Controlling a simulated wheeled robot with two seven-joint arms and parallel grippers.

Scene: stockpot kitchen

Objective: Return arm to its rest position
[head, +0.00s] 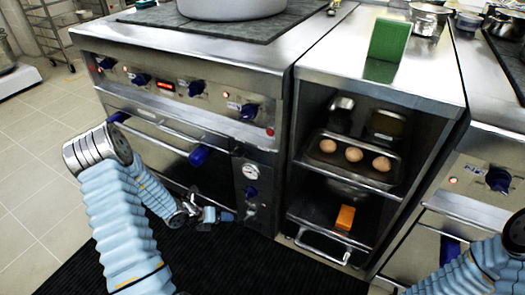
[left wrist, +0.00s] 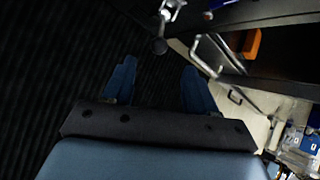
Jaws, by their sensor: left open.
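My left arm reaches in from the lower left of the head view. My left gripper (head: 212,215) is low in front of the oven, near its lower right part. In the left wrist view, the two blue fingers of this gripper (left wrist: 158,82) stand apart with nothing between them. Below them is the dark floor mat. Part of my right arm (head: 470,270) shows at the lower right of the head view; its gripper is out of view.
The oven (head: 180,55) carries a large pot (head: 230,8). An open shelf unit holds a tray with several eggs (head: 353,154) and an orange block (head: 345,217). A green block (head: 388,40) stands on its top. A black mat (head: 260,270) covers the floor in front.

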